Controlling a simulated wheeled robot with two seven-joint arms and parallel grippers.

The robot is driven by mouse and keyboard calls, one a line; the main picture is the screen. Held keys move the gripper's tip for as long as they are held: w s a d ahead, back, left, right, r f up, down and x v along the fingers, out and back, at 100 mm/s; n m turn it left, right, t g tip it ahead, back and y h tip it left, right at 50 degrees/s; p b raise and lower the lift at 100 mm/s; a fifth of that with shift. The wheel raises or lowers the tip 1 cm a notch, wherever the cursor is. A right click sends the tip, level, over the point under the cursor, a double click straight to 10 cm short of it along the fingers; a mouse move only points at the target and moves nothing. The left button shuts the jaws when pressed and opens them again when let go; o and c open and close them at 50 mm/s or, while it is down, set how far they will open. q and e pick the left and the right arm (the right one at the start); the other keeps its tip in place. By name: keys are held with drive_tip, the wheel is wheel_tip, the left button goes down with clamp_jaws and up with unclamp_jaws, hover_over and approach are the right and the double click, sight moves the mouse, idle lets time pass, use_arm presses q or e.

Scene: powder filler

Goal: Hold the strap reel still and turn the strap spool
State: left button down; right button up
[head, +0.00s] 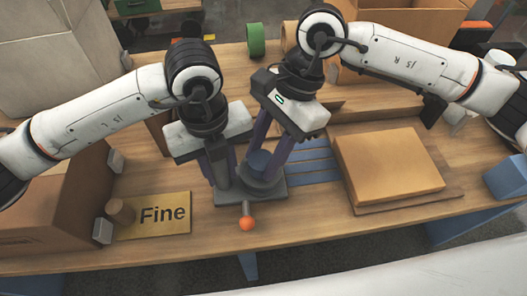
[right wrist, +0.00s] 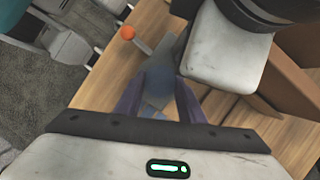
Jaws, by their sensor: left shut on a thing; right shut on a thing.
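The strap reel has a grey base (head: 278,190) on the wooden table, with a rod ending in an orange ball (head: 247,223) at its front. The strap spool (head: 258,161) is a blue-grey round part on that base. My left gripper (head: 221,178) points down and is shut on the grey upright of the strap reel at its left side. My right gripper (head: 264,173) comes down tilted and is shut on the strap spool. In the right wrist view the spool (right wrist: 157,80) is blurred between the fingers, and the orange ball (right wrist: 127,33) shows beyond. The fingers hide the contacts.
A cardboard box (head: 388,165) lies to the right. A green tape roll (head: 256,39) stands behind. My two grippers are close together, with little room between them.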

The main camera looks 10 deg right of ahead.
drive_tip(key=m+t, duration=0.1)
drive_tip(key=m, duration=0.1)
drive_tip(key=m+t, duration=0.1)
drive_tip(key=m, duration=0.2)
drive_tip(key=shift+s+m+y, duration=0.2)
drive_tip(key=shift+m+y, duration=0.1)
drive_tip(key=m+t, duration=0.1)
drive_tip(key=m, duration=0.3)
drive_tip(key=shift+s+t, duration=0.15)
drive_tip(key=shift+t, duration=0.25)
drive_tip(key=m, duration=0.2)
drive_tip(key=m+t+h, duration=0.1)
drive_tip(key=m, duration=0.1)
drive_tip(key=shift+s+a+m, duration=0.15)
drive_tip(key=shift+m, duration=0.25)
drive_tip(key=m+t+h, duration=0.1)
drive_tip(key=m, duration=0.3)
drive_tip(key=shift+h, duration=0.4)
drive_tip(key=shift+m, duration=0.4)
drive_tip(key=o, duration=1)
drive_tip(key=shift+o, duration=0.2)
drive_tip(key=shift+r, duration=0.15)
